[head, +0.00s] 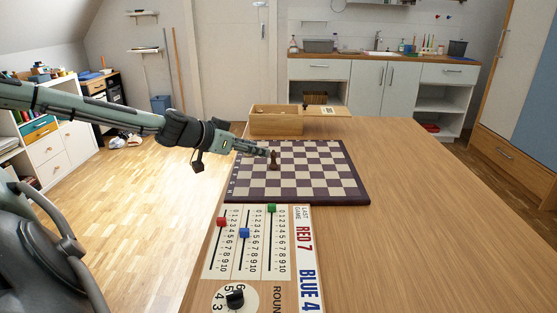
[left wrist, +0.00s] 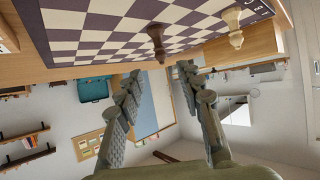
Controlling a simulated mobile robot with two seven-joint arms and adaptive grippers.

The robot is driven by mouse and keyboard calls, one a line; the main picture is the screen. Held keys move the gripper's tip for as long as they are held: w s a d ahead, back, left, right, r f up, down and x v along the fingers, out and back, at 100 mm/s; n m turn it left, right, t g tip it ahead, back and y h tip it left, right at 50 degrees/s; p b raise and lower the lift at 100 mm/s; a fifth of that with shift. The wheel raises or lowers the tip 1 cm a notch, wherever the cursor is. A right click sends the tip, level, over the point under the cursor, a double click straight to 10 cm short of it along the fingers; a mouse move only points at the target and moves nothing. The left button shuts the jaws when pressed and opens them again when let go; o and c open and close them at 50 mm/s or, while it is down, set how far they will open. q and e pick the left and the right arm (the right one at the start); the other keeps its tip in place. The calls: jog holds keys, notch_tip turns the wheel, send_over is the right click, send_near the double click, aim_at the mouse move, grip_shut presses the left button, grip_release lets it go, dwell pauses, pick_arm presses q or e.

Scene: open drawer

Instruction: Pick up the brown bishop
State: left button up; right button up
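The brown bishop (head: 274,161) stands upright on the chessboard (head: 318,193), towards its far left part. It also shows in the left wrist view (left wrist: 157,42), just beyond the fingertips. A light-coloured piece (left wrist: 232,26) stands on the board in the left wrist view; I cannot make it out in the head view. My left gripper (head: 264,150) reaches over the board from the left, close to the bishop. Its two fingers are apart with nothing between them in the left wrist view (left wrist: 158,72). My right gripper is not in view.
A wooden box (head: 276,124) stands behind the board. A small dark object (head: 305,105) is near its lid. A score panel (head: 248,250) with sliders and a black knob (head: 235,299) lies in front of the board. The table (head: 430,220) is clear on the right.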

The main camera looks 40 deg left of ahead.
aim_at(272, 151)
pick_arm(q)
jog(key=shift+w+f, duration=0.25)
jog(key=shift+w, duration=0.05)
jog(key=shift+w+f, duration=0.25)
jog(key=shift+w, duration=0.35)
jog(key=shift+w+f, duration=0.2)
jog(key=shift+w, duration=0.1)
jog(key=shift+w+f, duration=0.1)
jog(key=shift+w, duration=0.45)
jog(key=shift+b+x, duration=0.7)
jog(key=shift+x, duration=0.2)
jog(key=shift+w, duration=0.25)
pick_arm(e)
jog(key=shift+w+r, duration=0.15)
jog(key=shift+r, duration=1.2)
pick_arm(q)
jog(key=shift+d, duration=0.1)
grip_shut()
